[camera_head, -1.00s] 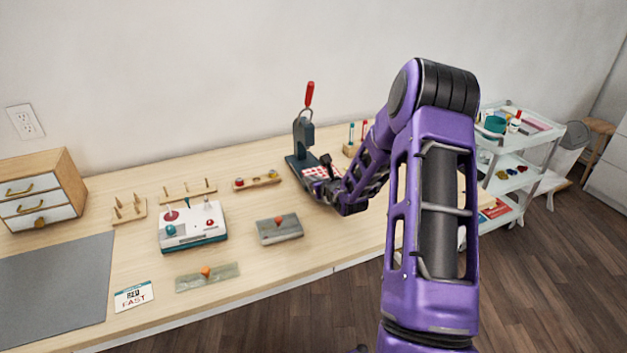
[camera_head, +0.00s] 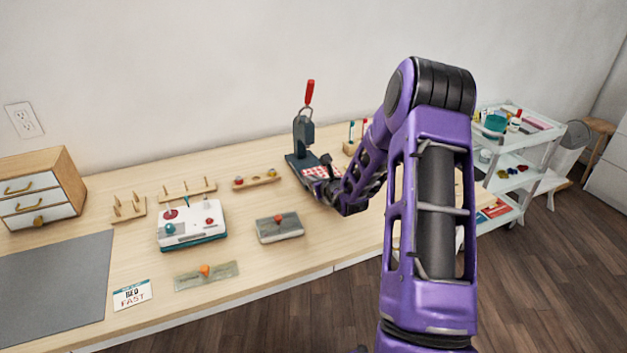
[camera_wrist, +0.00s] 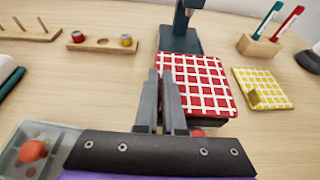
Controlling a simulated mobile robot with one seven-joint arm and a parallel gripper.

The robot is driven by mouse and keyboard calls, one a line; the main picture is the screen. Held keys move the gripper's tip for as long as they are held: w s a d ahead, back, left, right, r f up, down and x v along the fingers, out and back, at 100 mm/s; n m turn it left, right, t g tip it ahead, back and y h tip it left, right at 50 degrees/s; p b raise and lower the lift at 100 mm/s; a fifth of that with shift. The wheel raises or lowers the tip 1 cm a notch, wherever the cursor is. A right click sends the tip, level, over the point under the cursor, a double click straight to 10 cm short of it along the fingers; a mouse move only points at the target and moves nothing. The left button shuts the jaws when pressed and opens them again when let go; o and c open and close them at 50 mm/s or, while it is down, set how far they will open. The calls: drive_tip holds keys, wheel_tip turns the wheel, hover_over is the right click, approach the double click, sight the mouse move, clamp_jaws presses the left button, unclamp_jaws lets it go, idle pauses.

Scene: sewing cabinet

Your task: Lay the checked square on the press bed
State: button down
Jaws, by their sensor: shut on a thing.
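The red-and-white checked square (camera_wrist: 208,84) lies roughly flat at the front of the dark press (camera_wrist: 180,42) in the wrist view. It covers much of the press bed (camera_head: 296,164), and a dark edge shows below its near side. Whether it rests fully on the bed or hovers just above, I cannot tell. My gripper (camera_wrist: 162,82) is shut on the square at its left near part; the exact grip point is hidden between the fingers. In the head view the square (camera_head: 318,171) shows in front of the press column, partly hidden by my gripper (camera_head: 328,180).
A yellow checked square (camera_wrist: 268,82) lies right of the press. A wooden holder (camera_wrist: 260,46) with upright tools stands behind it. A wooden strip (camera_head: 257,181) with small knobs is left of the press. A grey block (camera_head: 279,230) with an orange knob sits nearer the front.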

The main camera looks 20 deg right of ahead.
idle(0.4)
drive_tip(key=c, duration=0.9)
unclamp_jaws()
drive_tip(key=shift+c, duration=0.2)
drive_tip(key=p+v, duration=0.1)
drive_tip(key=v, duration=1.6)
drive_tip(key=shift+s, duration=0.15)
drive_tip(key=shift+r, duration=0.1)
